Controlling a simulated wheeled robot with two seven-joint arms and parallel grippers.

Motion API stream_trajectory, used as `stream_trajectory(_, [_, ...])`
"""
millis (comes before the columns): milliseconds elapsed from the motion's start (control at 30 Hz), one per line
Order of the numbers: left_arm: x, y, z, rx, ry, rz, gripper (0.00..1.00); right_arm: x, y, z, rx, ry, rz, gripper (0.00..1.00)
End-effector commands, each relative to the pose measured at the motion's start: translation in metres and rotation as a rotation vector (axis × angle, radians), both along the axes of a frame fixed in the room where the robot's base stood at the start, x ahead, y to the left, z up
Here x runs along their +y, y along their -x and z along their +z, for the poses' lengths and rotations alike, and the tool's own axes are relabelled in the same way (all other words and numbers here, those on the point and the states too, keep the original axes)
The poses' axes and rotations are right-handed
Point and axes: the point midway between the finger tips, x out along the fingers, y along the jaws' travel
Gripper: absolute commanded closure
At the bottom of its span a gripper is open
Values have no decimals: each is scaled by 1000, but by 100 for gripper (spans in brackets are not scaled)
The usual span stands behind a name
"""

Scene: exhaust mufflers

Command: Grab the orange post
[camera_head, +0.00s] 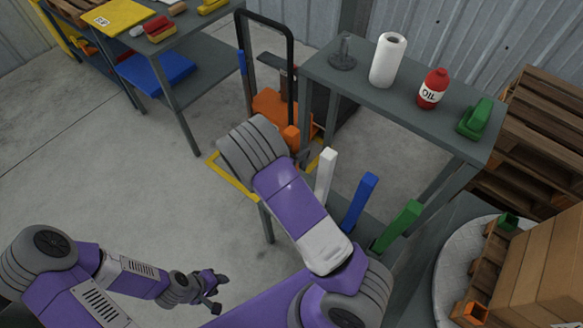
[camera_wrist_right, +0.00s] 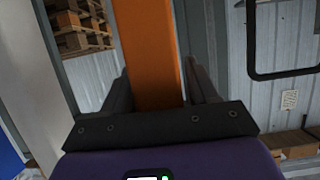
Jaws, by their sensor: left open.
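The orange post (camera_head: 291,138) stands behind my right forearm in the head view, its lower part hidden. In the right wrist view the orange post (camera_wrist_right: 150,55) rises upright between the two dark fingers of my right gripper (camera_wrist_right: 158,85). The fingers flank it closely; whether both press on it cannot be told. In the head view the right gripper is mostly hidden by my arm. My left gripper (camera_head: 214,290) is open and empty, low over the floor at the lower left.
White (camera_head: 326,175), blue (camera_head: 359,202) and green (camera_head: 397,226) posts stand in a row to the right. A grey table (camera_head: 400,108) holds a paper roll and an oil bottle (camera_head: 433,88). A black-handled cart (camera_head: 265,22) stands behind. The floor at left is clear.

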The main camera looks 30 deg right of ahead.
Motion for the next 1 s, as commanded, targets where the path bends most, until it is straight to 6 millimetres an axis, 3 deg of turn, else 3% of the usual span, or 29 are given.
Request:
stream_trajectory(33, [0, 0, 0, 0, 0, 0, 57, 0, 0, 0, 0, 0, 0, 50])
stream_trajectory(367, [0, 0, 0, 0, 0, 0, 57, 0, 0, 0, 0, 0, -1, 100])
stream_trajectory(667, [0, 0, 1, 0, 0, 0, 57, 0, 0, 4, -1, 0, 0, 100])
stream_trajectory(767, [0, 0, 7, 0, 0, 0, 57, 0, 0, 16, -2, 0, -1, 100])
stream_trajectory(1000, [0, 0, 27, 0, 0, 0, 57, 0, 0, 66, -5, -2, -1, 100])
